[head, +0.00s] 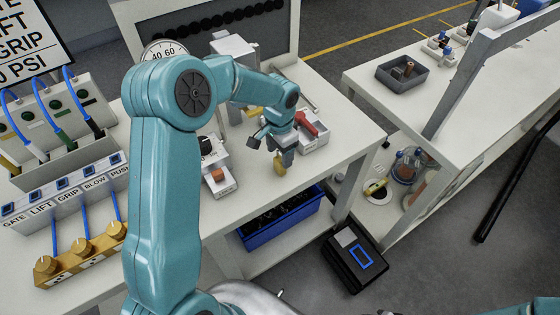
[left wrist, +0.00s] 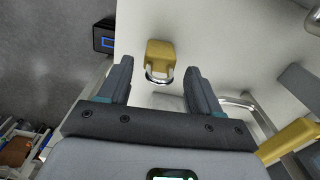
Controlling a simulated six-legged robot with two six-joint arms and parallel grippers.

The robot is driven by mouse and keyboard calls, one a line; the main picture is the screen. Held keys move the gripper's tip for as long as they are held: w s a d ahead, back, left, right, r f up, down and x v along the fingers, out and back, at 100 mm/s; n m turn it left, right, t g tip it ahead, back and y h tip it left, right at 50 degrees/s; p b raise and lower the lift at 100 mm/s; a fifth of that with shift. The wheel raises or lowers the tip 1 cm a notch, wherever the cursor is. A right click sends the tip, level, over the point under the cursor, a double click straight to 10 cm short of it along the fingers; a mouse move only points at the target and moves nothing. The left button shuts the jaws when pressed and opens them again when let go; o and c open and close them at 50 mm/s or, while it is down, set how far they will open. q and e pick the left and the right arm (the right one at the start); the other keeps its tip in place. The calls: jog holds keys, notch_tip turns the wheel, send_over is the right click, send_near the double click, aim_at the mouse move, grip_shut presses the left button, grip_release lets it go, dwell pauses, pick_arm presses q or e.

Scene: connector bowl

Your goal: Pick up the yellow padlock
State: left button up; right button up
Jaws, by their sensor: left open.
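The yellow padlock (left wrist: 160,52) lies on the white bench top in the left wrist view, its silver shackle toward my gripper. In the head view the padlock (head: 280,167) shows just below my left gripper (head: 273,146), near the bench's front edge. My left gripper (left wrist: 157,85) is open and empty. Its two dark fingers point toward the padlock, one on either side of the shackle, with the padlock's body beyond the tips. Whether the fingers touch it I cannot tell. My right gripper is not in view.
A white tray with a red-handled item (head: 306,123) stands right of the gripper. A small white block with an orange face (head: 221,183) is left. A blue bin (head: 283,222) sits below the bench, and a black case (head: 355,258) is on the floor.

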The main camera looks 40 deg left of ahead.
pick_arm(q)
jog(key=shift+f, duration=0.3)
jog(key=shift+d+r, duration=0.1)
jog(key=c, duration=0.4)
grip_shut()
